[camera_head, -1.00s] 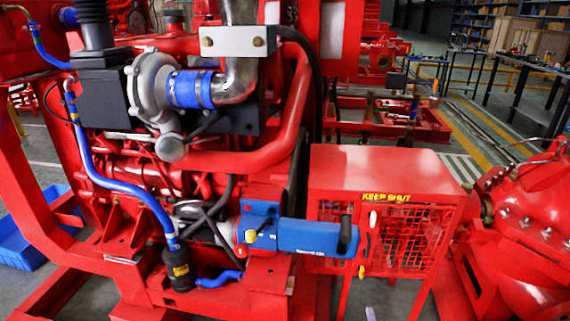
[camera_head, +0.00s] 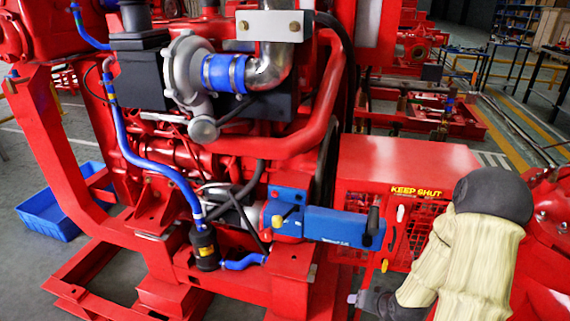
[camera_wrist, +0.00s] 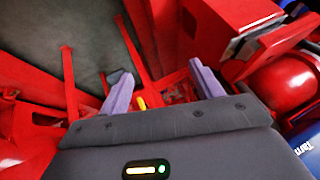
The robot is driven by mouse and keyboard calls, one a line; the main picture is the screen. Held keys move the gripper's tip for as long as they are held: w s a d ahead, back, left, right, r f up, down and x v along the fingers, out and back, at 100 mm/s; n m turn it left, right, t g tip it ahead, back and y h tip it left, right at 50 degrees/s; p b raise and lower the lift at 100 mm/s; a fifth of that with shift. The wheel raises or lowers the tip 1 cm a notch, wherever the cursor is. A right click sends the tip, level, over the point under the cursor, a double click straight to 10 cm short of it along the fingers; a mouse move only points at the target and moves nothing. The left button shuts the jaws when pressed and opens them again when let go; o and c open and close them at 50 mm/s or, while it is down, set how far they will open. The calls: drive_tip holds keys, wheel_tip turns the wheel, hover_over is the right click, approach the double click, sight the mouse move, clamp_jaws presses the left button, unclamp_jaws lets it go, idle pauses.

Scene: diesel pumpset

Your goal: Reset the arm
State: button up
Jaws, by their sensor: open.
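My arm, with a cream sleeve and dark joints, reaches in from the lower right of the head view, in front of the red cabinet (camera_head: 405,160). My gripper (camera_head: 362,299) shows only in part at the bottom edge, low in front of the cabinet. In the wrist view my gripper (camera_wrist: 160,82) has its two pale purple fingers well apart. Nothing is held between them. Red frame bars, grey floor and a small yellow part (camera_wrist: 141,102) show beyond the fingers.
The red engine with a blue hose (camera_head: 150,165) fills the left and middle. A blue box-shaped unit (camera_head: 335,226) juts toward the cabinet. A blue crate (camera_head: 48,215) stands on the floor at left. Tables (camera_head: 510,60) stand at the back right.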

drive_tip(key=s+a+r+n+g+h, duration=0.1)
drive_tip(key=s+a+r, duration=0.1)
drive_tip(key=s+r, duration=0.3)
drive_tip(key=s+a+r+n+g+p, duration=0.1)
drive_tip(key=s+a+r+g, duration=0.15)
drive_tip(key=r, duration=0.45)
drive_tip(key=s+a+r+n+g+h, duration=0.1)
drive_tip(key=s+a+r, duration=0.2)
drive_tip(key=s+r, duration=0.25)
drive_tip(key=w+p+v, duration=0.2)
drive_tip(key=p+v, duration=0.9)
drive_tip(key=w+r+p+v, duration=0.1)
drive_tip(key=w+p+v, duration=0.2)
drive_tip(key=p+v, duration=0.9)
drive_tip(key=w+p+v, duration=0.3)
drive_tip(key=p+v, duration=0.8)
drive_tip(key=p, duration=0.1)
drive_tip(key=shift+d+r, duration=0.45)
drive_tip(key=shift+r, duration=0.25)
